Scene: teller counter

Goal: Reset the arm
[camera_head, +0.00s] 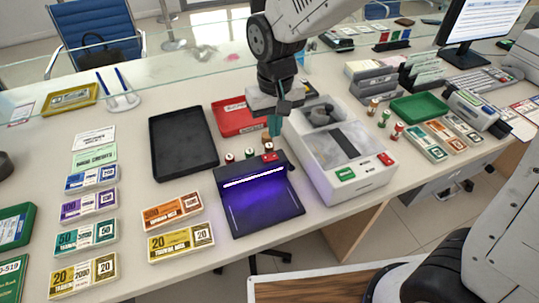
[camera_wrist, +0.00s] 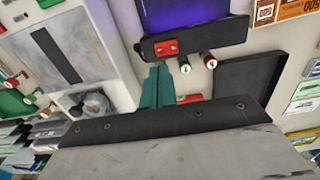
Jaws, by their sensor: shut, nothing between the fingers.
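My gripper (camera_head: 274,125) hangs from my arm over the middle of the counter, with its teal fingers shut and empty. It is just behind the black lamp device (camera_head: 262,206), which glows purple, and left of the white machine (camera_head: 345,165). In the wrist view the shut teal fingers (camera_wrist: 157,88) point toward the red button end of the lamp device (camera_wrist: 205,42). I cannot tell how high the fingertips are above the counter.
Small rolls (camera_head: 229,158) stand behind the lamp device, close to my gripper. A black tray (camera_head: 183,143) and a red tray (camera_head: 237,117) lie to the left. Banknote bundles (camera_head: 181,240) lie at front left. A glass screen (camera_head: 180,38) runs along the back.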

